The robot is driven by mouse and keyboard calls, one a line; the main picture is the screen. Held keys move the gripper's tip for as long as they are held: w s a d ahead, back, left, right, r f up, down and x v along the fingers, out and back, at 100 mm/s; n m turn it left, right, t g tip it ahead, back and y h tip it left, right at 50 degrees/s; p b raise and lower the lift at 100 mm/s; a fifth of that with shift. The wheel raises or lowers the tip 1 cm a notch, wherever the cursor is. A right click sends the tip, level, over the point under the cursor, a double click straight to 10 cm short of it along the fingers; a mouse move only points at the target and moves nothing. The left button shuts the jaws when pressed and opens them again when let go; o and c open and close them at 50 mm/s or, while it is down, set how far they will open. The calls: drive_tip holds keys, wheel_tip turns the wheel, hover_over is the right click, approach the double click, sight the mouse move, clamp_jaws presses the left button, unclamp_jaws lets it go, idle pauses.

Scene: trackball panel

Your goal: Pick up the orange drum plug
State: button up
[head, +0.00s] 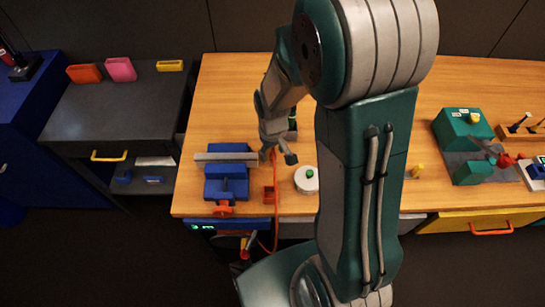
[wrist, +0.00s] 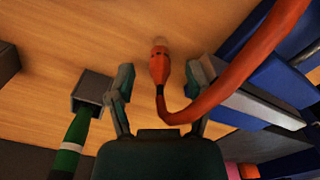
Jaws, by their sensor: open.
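The orange drum plug (wrist: 160,66) shows in the wrist view, with a pale tip at its top end and a thin dark neck below. An orange cable (wrist: 235,72) curves away from it to the upper right. My gripper (wrist: 160,82) is open, with one finger on each side of the plug and a visible gap to both. In the head view, my gripper (head: 278,157) is low over the wooden workbench (head: 235,85), and the orange cable (head: 275,215) hangs over the front edge. The plug is hard to make out there.
A blue vise (head: 227,185) stands just left of my gripper, close to the right finger in the wrist view. A green-and-black handle (wrist: 72,145) in a grey square holder (wrist: 92,90) is near the other finger. A small red box (head: 269,194) and white round object (head: 306,179) are nearby.

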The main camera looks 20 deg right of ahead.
drive_tip(key=shift+f, duration=0.65)
clamp_jaws()
drive_tip(key=shift+r, duration=0.1)
